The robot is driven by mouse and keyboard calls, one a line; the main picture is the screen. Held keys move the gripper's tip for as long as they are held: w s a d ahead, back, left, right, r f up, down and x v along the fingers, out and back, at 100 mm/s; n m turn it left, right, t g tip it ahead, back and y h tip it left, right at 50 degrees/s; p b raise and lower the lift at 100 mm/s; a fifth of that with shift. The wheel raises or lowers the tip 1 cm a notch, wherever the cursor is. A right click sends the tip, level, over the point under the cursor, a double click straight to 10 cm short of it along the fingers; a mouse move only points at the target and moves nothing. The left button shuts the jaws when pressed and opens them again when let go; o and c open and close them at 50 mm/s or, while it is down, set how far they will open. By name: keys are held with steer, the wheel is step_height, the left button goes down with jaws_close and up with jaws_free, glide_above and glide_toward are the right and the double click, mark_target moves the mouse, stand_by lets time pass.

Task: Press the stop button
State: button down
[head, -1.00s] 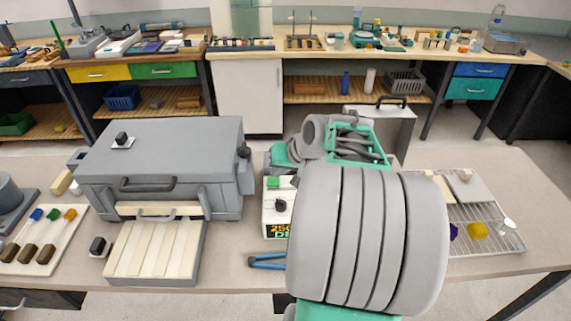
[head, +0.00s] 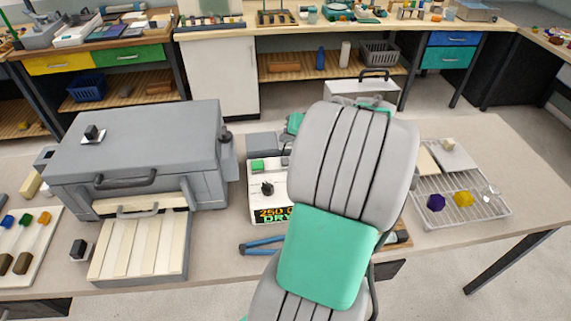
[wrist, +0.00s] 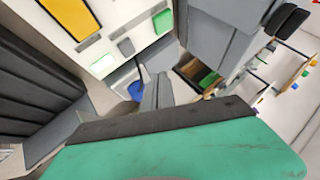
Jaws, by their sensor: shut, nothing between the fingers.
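A white control box (head: 262,203) with a lit display, a dark knob (head: 267,188) and a green button (head: 257,166) stands on the bench, left of my arm in the head view. Its right part is hidden behind my arm, and no button there can be read as the stop button. In the wrist view a pale panel (wrist: 85,45) carries a green square (wrist: 163,21), a grey square (wrist: 126,47) and a whitish square (wrist: 103,66). My gripper (wrist: 157,92) is shut and empty, below these squares in the wrist view. The head view hides it behind my arm.
A grey lidded furnace (head: 140,150) stands left of the box, with a slatted tray (head: 140,250) before it. Blue-handled tongs (head: 260,245) lie in front of the box. A wire rack (head: 470,205) with coloured pieces lies to the right.

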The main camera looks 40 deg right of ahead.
mark_target(282, 158)
step_height(282, 158, down, 6)
steer(key=b, duration=0.3)
steer(key=shift+r, duration=0.1)
stand_by(1.7)
steer(key=shift+f+b, duration=0.4)
steer(key=shift+b, duration=0.05)
steer(key=shift+f+b, duration=0.35)
steer(key=shift+f, duration=0.2)
stand_by(0.4)
steer(key=shift+r+p, duration=0.65)
steer(key=shift+r, duration=0.3)
step_height(282, 158, up, 5)
steer(key=p, duration=0.4)
